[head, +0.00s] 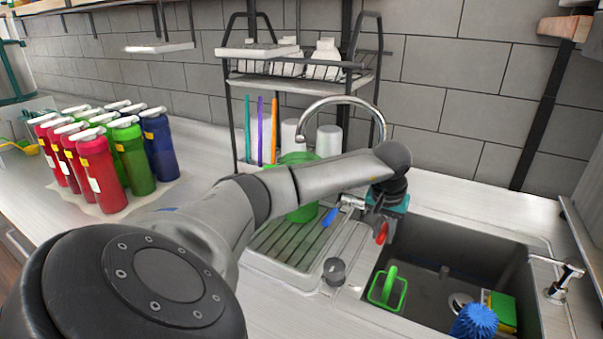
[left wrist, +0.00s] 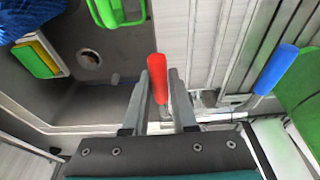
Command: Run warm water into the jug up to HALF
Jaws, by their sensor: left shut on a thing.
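My left gripper (head: 383,222) is at the tap, shut on the red tap handle (head: 381,233); the red handle (left wrist: 158,78) shows between its fingers in the left wrist view. The blue tap handle (head: 330,217) stands to its left, apart from the gripper. The curved tap spout (head: 380,122) arches above the sink. A green-rimmed vessel with a loop handle (head: 388,288) is in the sink; a tall green container (head: 303,213) stands on the drainer, partly hidden by my arm. I cannot tell which is the jug. Water flow and fill level are not visible. My right gripper is not in view.
The sink (head: 428,311) also holds a blue brush (head: 474,322) and a green-yellow sponge (head: 503,311). A small metal fixture (head: 563,282) stands at its right edge. Several bottles (head: 97,158) stand at the left. A rack (head: 300,75) is behind the tap.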

